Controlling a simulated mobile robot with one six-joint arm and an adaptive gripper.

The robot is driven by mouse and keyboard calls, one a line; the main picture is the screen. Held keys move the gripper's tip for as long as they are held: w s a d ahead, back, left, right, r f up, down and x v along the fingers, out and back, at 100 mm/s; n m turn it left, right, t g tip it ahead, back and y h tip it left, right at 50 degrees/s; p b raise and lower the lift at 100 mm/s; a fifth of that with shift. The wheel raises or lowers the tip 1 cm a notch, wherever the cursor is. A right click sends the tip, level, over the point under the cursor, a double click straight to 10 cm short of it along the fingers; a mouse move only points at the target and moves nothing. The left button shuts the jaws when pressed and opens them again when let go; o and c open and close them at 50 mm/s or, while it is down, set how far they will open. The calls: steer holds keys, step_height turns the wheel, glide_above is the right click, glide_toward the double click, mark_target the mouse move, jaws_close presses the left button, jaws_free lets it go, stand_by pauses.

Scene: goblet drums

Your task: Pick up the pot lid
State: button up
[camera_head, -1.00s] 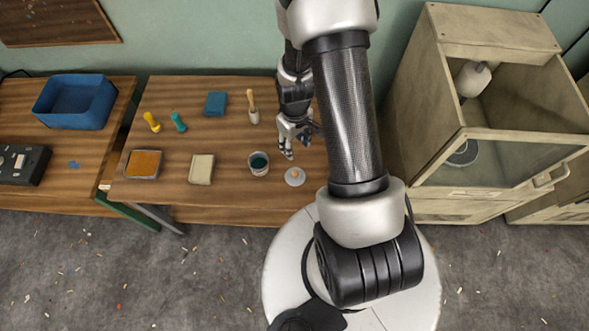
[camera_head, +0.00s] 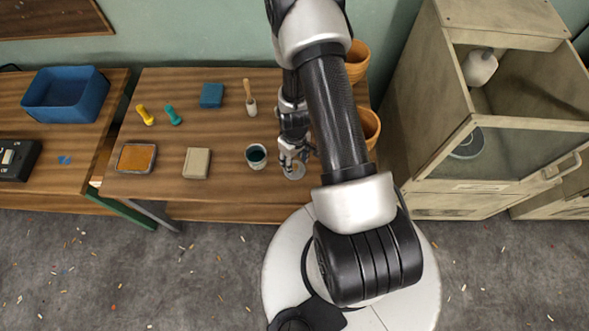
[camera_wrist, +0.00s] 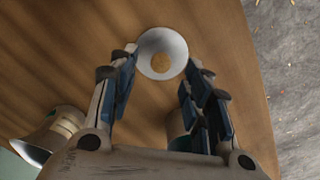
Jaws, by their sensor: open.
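The pot lid (camera_head: 294,172) is a small grey-white disc lying on the wooden table near its front edge, partly hidden by my gripper in the head view. In the wrist view the lid (camera_wrist: 176,45) shows as a pale round rim with a tan knob (camera_wrist: 160,66) at its middle. My gripper (camera_head: 290,162) is above the lid and points down at it. In the wrist view my gripper (camera_wrist: 160,66) is open, its fingers apart on either side of the lid, with nothing between them. Whether the fingertips touch the lid cannot be told.
Terracotta pots (camera_head: 369,126) stand behind my arm. A tan block (camera_head: 196,163), an orange-filled tray (camera_head: 136,158) and a blue block (camera_head: 211,95) lie farther left. A wooden cabinet (camera_head: 440,150) stands right.

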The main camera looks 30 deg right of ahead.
mark_target(294, 168)
step_height(294, 168, down, 3)
steer(key=shift+r+b, duration=0.1)
steer(key=shift+b, duration=0.55)
steer(key=shift+r, duration=0.1)
jaws_close()
